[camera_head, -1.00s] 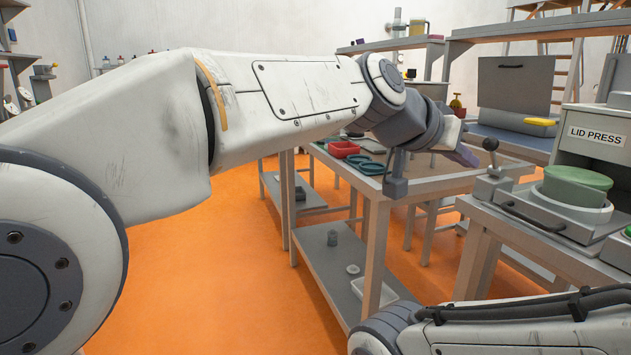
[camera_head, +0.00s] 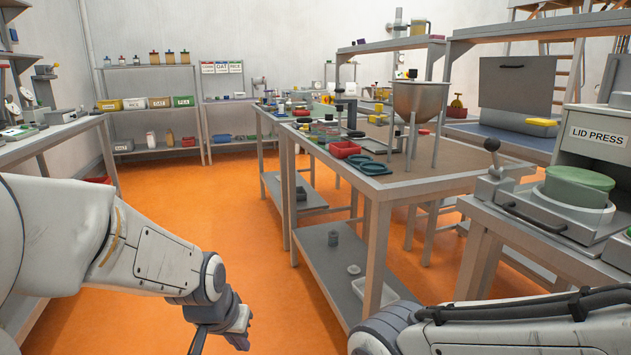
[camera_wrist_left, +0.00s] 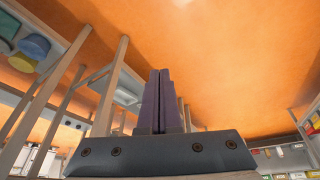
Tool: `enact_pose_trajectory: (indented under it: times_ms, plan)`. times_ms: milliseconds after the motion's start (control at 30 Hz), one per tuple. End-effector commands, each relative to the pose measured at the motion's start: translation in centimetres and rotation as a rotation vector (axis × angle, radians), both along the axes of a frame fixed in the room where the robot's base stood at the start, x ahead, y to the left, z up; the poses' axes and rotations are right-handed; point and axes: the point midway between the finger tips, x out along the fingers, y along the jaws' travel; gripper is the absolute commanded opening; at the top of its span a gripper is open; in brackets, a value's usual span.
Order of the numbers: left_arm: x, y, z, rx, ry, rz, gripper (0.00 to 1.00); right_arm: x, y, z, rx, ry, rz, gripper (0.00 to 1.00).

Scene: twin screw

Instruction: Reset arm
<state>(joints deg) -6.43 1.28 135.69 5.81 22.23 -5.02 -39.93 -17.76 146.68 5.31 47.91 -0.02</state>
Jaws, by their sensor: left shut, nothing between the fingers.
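My left arm (camera_head: 150,262) hangs low at the lower left of the head view, over the orange floor and left of the workbench. In the left wrist view, the two purple-grey fingers of my left gripper (camera_wrist_left: 160,73) lie together, shut with nothing between them. The wrist view looks over the floor and table legs, tilted. My right arm (camera_head: 520,325) lies across the lower right of the head view, and its gripper is out of view.
A lid press (camera_head: 597,137) with a green round piece (camera_head: 577,187) stands at right. Open floor (camera_head: 210,200) lies between the benches.

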Motion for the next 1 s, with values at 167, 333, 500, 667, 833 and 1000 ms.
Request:
enact_pose_trajectory:
  times_ms: [167,333,500,667,833,1000]
  plan:
    - [-3.5,2.9,-2.4,0.026,0.070,0.066,0.00,0.0,0.0,0.0,0.000,0.000,0.000,0.50]
    - [-6.6,4.8,-4.2,0.044,0.128,0.116,0.00,0.0,0.0,0.0,0.000,0.000,0.000,0.50]
    - [-7.8,2.5,-3.6,0.047,0.148,0.039,0.00,0.0,0.0,0.0,0.000,0.000,0.000,0.50]
    - [-9.2,-0.1,-2.7,0.048,0.171,-0.053,0.00,0.0,0.0,0.0,0.000,0.000,0.000,0.50]
    - [-11.3,-2.9,-1.7,0.053,0.200,-0.163,0.00,0.0,0.0,0.0,0.000,0.000,0.000,0.50]
    - [-14.1,-5.6,-0.5,0.060,0.234,-0.287,0.00,0.0,0.0,0.0,0.000,0.000,0.000,0.50]
